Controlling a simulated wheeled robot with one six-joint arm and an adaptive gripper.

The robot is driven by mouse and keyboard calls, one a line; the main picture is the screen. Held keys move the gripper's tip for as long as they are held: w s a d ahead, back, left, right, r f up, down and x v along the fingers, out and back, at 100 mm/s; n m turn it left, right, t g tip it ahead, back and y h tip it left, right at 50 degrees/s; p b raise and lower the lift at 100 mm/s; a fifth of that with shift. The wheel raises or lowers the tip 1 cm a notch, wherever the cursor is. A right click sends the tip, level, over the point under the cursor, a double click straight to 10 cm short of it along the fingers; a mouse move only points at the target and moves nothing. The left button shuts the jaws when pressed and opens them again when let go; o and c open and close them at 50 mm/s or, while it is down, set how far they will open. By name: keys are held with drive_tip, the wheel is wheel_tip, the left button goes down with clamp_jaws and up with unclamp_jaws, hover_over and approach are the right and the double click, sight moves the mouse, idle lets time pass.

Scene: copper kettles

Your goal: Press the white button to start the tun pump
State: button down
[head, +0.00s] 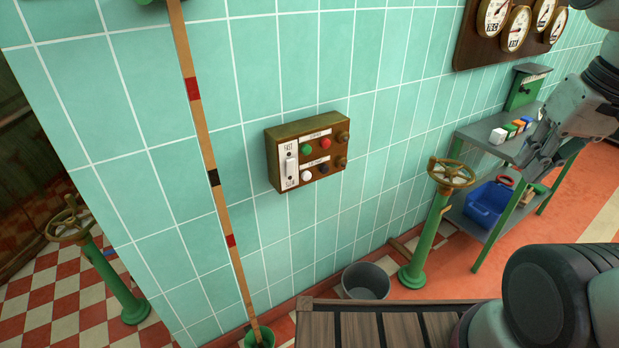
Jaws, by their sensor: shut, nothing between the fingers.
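The white button (307,175) is at the lower left of the button group on a brown control box (314,192) on the tiled wall. A green button (305,149) is above it, a red one (325,143) is up and to the right, and a black one (324,168) is beside it on the right. My gripper (531,160) is at the right side, well away from the box, fingers pointing down and left. It is shut and empty, in front of a grey shelf cart.
A striped pole (213,177) stands left of the box. A green valve stand (431,234) with a brass handwheel and a grey bucket (366,281) are below right. Gauges (515,29) hang at upper right. The cart (481,145) carries small coloured blocks and a blue bin (488,203).

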sight(307, 176)
drive_tip(key=w+a+f+m+g+y, duration=0.1)
drive_tip(key=w+a+f+g+y, duration=0.2)
drive_tip(key=a, duration=0.4)
drive_tip(key=w+a+f+m+g+y, duration=0.1)
drive_tip(key=w+a+f+y, duration=0.1)
drive_tip(key=a+f+y, duration=0.45)
drive_tip(key=w+a+f+m+g+y, duration=0.1)
drive_tip(key=w+a+f+g+y, duration=0.15)
drive_tip(key=a, duration=0.55)
drive_tip(key=w+a+f+m+t+y, duration=0.3)
drive_tip(key=w+a+f+m+t, duration=0.3)
drive_tip(key=w+f, duration=0.4)
wheel_tip(307, 176, down, 3)
drive_tip(key=shift+w+a+r+m+t+y, duration=0.1)
drive_tip(key=shift+w+a+m+t+y, duration=0.3)
drive_tip(key=shift+a+m, duration=0.3)
drive_tip(key=shift+a, duration=0.15)
drive_tip(key=w+a, duration=0.5)
drive_tip(key=w, duration=0.2)
drive_tip(key=shift+w, duration=0.15)
drive_tip(key=shift+w+a, duration=0.15)
drive_tip(key=shift+w, duration=0.15)
